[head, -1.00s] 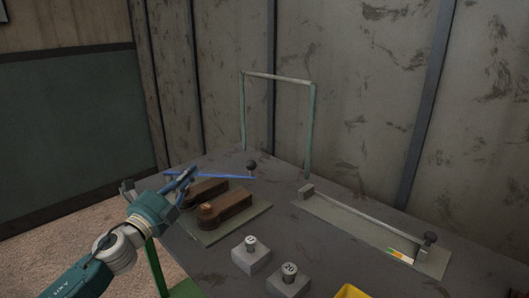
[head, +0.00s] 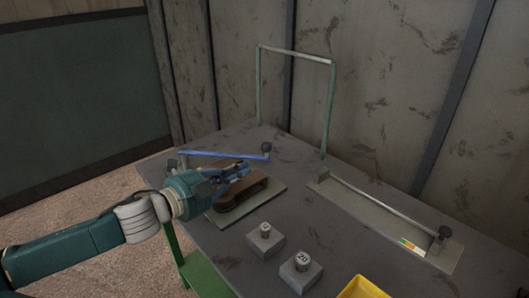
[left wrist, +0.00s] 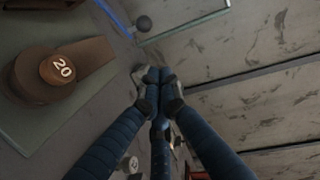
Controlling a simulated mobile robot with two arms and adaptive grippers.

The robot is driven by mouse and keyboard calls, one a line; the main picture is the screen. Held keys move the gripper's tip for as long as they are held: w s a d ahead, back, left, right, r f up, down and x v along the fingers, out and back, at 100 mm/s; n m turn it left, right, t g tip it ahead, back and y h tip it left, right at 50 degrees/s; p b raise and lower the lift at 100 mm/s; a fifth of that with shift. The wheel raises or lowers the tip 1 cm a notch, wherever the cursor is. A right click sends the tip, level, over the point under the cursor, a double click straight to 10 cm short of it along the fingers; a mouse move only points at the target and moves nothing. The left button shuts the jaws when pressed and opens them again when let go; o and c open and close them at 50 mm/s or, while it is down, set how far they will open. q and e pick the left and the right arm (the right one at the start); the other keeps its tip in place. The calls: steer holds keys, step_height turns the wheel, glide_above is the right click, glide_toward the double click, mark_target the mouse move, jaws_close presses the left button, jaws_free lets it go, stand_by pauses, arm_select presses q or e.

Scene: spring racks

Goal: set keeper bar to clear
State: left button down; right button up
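A thin blue bar (head: 222,155), which I take as the keeper bar, lies across the far side of a grey-green plate (head: 272,200). A dark knob (head: 266,148) stands at its right end. It also shows in the left wrist view, with the blue bar (left wrist: 112,16) and knob (left wrist: 143,23) at the top. My left gripper (head: 242,169) is over the plate, in front of the bar and apart from the knob. In the left wrist view its fingertips (left wrist: 158,78) are together with nothing visible between them. My right gripper is not in view.
A brown block (head: 240,191) marked 20 in the left wrist view is below the gripper. Two grey weights (head: 265,240) (head: 301,275) and a yellow bin (head: 363,288) stand nearer. A green frame (head: 328,105) rises behind. A grey rod (head: 385,208) lies on the right plate.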

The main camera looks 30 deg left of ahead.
arm_select(q)
steer(key=shift+w, duration=1.3)
steer(key=p, duration=0.2)
glide_toward(265, 151)
steer(key=w+d, duration=0.4)
steer(key=w, duration=0.2)
steer(key=shift+w+a+r, duration=0.2)
steer(key=shift+a+r, duration=0.05)
steer(key=shift+w, duration=0.45)
steer(key=w+a+n+y, duration=0.2)
steer(key=w+a, duration=0.4)
steer(key=w, duration=0.3)
steer(key=w+a+n+y+b, duration=0.1)
steer(key=w+a+y, duration=0.3)
steer(key=w, duration=0.5)
steer(key=shift+a+n+y+b, duration=0.35)
steer(key=shift+a+n, duration=0.45)
steer(key=shift+a, duration=0.6)
